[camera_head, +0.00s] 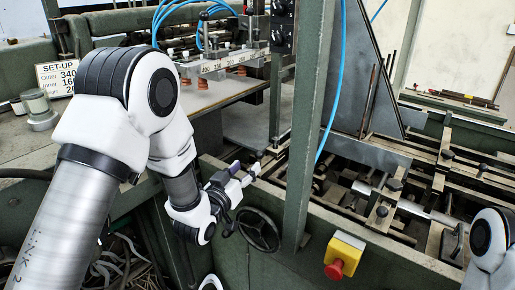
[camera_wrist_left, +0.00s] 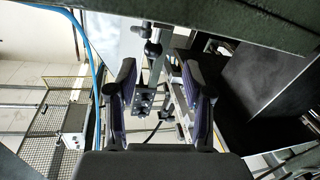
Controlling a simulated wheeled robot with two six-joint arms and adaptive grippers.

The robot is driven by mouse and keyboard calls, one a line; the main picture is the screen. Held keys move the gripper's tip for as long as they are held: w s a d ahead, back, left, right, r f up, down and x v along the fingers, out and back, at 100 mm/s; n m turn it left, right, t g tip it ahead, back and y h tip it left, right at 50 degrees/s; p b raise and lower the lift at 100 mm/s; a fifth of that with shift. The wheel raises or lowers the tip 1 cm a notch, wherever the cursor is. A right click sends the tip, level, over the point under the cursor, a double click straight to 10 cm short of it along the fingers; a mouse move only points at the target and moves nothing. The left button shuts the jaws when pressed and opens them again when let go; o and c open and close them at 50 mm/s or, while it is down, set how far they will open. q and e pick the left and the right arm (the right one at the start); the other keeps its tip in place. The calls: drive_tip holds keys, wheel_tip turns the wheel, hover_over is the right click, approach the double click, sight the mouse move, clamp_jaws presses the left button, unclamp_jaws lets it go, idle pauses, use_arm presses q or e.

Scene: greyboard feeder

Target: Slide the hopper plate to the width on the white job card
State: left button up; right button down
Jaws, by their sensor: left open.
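My left gripper (camera_head: 247,172) is beside the green frame near the middle. In the left wrist view its two fingers (camera_wrist_left: 160,82) are apart with nothing gripped. A black ball knob (camera_wrist_left: 152,48) on a rod shows beyond and between the fingertips. A dark plate (camera_wrist_left: 268,85) lies right of them; I cannot tell for certain whether it is the hopper plate. My right gripper is out of view.
A green post (camera_head: 308,120) stands just right of my left gripper. A handwheel (camera_head: 258,230) is below it, and a red stop button (camera_head: 337,268) on a yellow box is lower right. A numbered rule (camera_head: 222,64) is above. Rods and bars fill the right.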

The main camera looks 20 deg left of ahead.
sight(257, 157)
use_arm(q)
drive_tip(key=w+d, duration=0.1)
drive_tip(key=w+d+r+p, duration=0.1)
drive_tip(key=w, duration=0.1)
drive_tip(key=shift+w, duration=0.15)
drive_tip(key=w, duration=0.2)
drive_tip(key=w+p, duration=0.1)
drive_tip(key=w, duration=0.1)
drive_tip(key=shift+a+f, duration=0.2)
drive_tip(key=shift+f, duration=0.15)
drive_tip(key=shift+s+d+r, duration=0.1)
drive_tip(key=shift+s+d, duration=0.05)
drive_tip(key=shift+d, duration=0.05)
drive_tip(key=shift+c, duration=0.4)
clamp_jaws()
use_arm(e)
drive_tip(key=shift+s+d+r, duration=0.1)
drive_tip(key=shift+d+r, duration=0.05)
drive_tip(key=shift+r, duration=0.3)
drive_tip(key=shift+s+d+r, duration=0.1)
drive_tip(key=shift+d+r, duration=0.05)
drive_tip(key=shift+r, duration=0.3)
